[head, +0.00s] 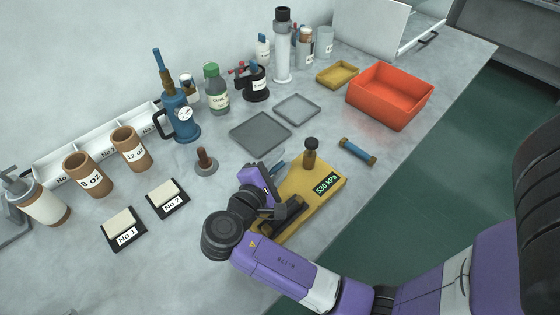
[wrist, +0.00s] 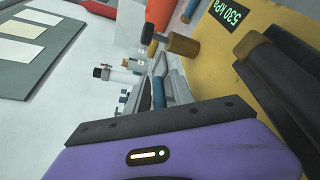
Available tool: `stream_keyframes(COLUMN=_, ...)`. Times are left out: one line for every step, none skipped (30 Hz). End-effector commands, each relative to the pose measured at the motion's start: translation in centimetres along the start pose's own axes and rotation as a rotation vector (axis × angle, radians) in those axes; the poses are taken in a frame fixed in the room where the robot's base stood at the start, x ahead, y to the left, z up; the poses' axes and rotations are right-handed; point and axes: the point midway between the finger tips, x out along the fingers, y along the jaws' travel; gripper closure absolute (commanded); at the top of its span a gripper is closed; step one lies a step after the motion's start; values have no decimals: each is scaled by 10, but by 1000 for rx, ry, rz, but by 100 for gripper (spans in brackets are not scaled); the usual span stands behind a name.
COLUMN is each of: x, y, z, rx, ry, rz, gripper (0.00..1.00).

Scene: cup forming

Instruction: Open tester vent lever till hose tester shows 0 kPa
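The hose tester is a yellow board (head: 325,170) on the bench, and its display (head: 326,184) reads 530 kPa. The same reading shows in the wrist view (wrist: 227,15). A brown post with a dark cap (head: 311,152) stands at its far end and also shows in the wrist view (wrist: 183,41). I cannot tell if it is the vent lever. A dark cylinder (head: 284,214) lies along the board's near part. My gripper (head: 277,167) is over the board's left edge, pointing toward the post and apart from it. Its fingers (wrist: 165,88) overlap in view, so their gap is unclear.
A blue rod with brown ends (head: 357,151) lies right of the tester. A grey mat (head: 260,132) and a brown-handled stamp (head: 206,162) are to the left. A red bin (head: 390,96) stands behind. The bench edge drops off at the right.

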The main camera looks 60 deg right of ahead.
Motion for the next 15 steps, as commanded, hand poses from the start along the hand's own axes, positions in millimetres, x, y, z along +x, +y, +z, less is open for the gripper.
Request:
stream_keyframes(x=0, y=0, z=0, rx=0, ry=0, rz=0, gripper=83)
stream_keyframes(x=0, y=0, z=0, rx=0, ry=0, rz=0, gripper=89)
stream_keyframes(x=0, y=0, z=0, rx=0, ry=0, rz=0, gripper=97)
stream_keyframes(x=0, y=0, z=0, rx=0, ry=0, rz=0, gripper=100)
stream_keyframes(x=0, y=0, z=0, rx=0, ry=0, rz=0, gripper=100)
stream_keyframes(x=0, y=0, z=0, rx=0, ry=0, rz=0, gripper=100)
stream_keyframes(x=0, y=0, z=0, rx=0, ry=0, rz=0, gripper=100)
stream_keyframes(x=0, y=0, z=0, rx=-1, ry=0, rz=0, gripper=100)
stream_keyframes(x=0, y=0, z=0, rx=-1, ry=0, rz=0, gripper=100)
stream_keyframes(x=0, y=0, z=0, rx=-1, ry=0, rz=0, gripper=100)
stream_keyframes(x=0, y=0, z=0, rx=-1, ry=0, rz=0, gripper=100)
stream_keyframes(x=0, y=0, z=0, rx=-1, ry=0, rz=0, gripper=100)
stream_keyframes(x=0, y=0, z=0, rx=-1, ry=0, rz=0, gripper=100)
stream_keyframes(x=0, y=0, z=0, rx=-1, ry=0, rz=0, gripper=100)
stream_keyframes(x=0, y=0, z=0, rx=-1, ry=0, rz=0, gripper=100)
